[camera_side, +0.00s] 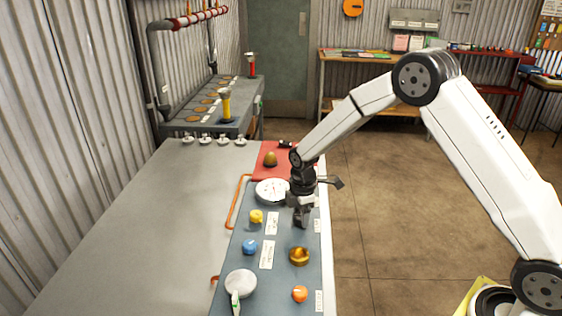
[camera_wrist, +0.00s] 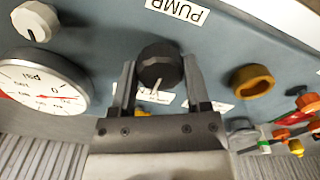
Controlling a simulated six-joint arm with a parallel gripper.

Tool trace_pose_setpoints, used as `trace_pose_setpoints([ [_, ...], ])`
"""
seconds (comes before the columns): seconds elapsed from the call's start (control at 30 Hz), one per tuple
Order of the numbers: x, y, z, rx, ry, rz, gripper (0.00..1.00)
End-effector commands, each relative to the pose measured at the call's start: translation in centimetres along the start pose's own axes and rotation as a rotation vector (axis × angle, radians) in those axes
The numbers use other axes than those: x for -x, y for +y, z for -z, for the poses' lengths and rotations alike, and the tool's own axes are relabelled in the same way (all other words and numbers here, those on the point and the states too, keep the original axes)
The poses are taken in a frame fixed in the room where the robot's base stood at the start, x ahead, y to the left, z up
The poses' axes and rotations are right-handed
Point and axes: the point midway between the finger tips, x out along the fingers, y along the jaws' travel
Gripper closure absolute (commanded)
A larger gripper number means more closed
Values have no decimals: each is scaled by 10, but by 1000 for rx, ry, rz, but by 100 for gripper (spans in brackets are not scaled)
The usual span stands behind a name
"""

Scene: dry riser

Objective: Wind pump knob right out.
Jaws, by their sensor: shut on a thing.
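The pump knob (camera_wrist: 160,66) is black and ribbed with a white pointer line, on the blue-grey panel (camera_wrist: 110,30) near the PUMP label (camera_wrist: 177,10) in the wrist view. My gripper (camera_wrist: 159,72) has one finger on each side of the knob and is shut on it. In the side view my gripper (camera_side: 302,216) points down at the panel's right edge; the knob there is mostly hidden by the fingers. How far the knob stands out from the panel cannot be told.
A white pressure gauge (camera_side: 272,191) stands close behind the gripper. A brass knob (camera_side: 299,256), an orange knob (camera_side: 300,294), a blue knob (camera_side: 249,246) and a yellow knob (camera_side: 256,216) are nearby. The grey bench (camera_side: 150,230) to the left is clear.

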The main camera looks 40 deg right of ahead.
Motion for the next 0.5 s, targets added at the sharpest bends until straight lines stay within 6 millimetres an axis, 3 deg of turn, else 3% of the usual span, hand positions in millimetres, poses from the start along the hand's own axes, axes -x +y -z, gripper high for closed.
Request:
trace_pose_setpoints([
  [0.5,0,0,-1,48,-2,1,98],
])
